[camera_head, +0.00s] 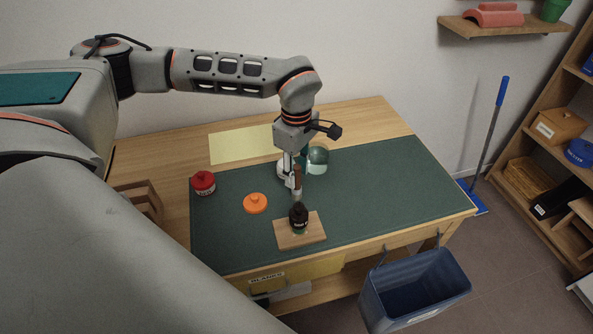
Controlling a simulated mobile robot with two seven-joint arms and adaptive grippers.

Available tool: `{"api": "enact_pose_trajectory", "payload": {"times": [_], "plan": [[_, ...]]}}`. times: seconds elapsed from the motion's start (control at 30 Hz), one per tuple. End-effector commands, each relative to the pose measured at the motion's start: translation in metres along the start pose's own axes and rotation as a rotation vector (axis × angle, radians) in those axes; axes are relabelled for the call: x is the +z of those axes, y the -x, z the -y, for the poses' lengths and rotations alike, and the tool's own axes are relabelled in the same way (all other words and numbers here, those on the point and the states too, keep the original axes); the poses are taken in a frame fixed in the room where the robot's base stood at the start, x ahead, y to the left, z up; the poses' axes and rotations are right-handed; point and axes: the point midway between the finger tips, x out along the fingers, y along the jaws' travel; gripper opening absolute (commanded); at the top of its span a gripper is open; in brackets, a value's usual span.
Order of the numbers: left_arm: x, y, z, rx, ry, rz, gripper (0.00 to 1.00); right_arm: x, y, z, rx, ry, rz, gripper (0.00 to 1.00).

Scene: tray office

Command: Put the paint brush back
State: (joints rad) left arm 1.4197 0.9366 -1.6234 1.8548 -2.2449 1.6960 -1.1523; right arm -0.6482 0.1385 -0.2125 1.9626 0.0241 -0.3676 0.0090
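The paint brush (297,182) is upright, with a brown handle and a pale lower part. My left gripper (293,172) points down at the handle's upper part and appears shut on it; the fingers partly hide the contact. The brush's lower end meets a small dark round bottle-like thing (299,216), and I cannot tell whether the brush is in it or just behind it. That dark thing stands on a light wooden board (312,234) on the green desk mat (400,190). A clear glass jar (317,160) stands just behind and right of my gripper. My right gripper is not in view.
A red lidded jar (203,183) and an orange lid-like disc (255,203) lie left on the mat. A yellow sheet (238,144) lies behind. A blue bin (415,290) hangs at the desk's front right. The mat's right half is clear.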

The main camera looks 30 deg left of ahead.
Motion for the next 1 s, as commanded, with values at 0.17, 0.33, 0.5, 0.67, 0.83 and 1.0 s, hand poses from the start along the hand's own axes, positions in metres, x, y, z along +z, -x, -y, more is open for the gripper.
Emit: {"api": "enact_pose_trajectory", "payload": {"times": [0.17,0.33,0.5,0.67,0.83,1.0], "plan": [[0.000,0.003,0.000,0.001,0.000,0.000,0.32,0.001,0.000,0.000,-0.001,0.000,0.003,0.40],[0.000,0.024,-0.001,0.005,0.000,0.000,0.32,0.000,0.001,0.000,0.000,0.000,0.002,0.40],[0.000,0.059,-0.001,0.006,0.000,0.001,0.32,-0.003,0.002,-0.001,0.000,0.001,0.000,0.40],[0.000,0.090,-0.001,0.005,0.001,0.000,0.32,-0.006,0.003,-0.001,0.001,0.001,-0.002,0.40],[0.000,0.113,-0.001,0.003,0.000,0.000,0.32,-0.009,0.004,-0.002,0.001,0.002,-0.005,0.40],[0.000,0.122,0.000,0.001,0.000,0.000,0.32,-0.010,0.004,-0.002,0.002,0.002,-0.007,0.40]]}}
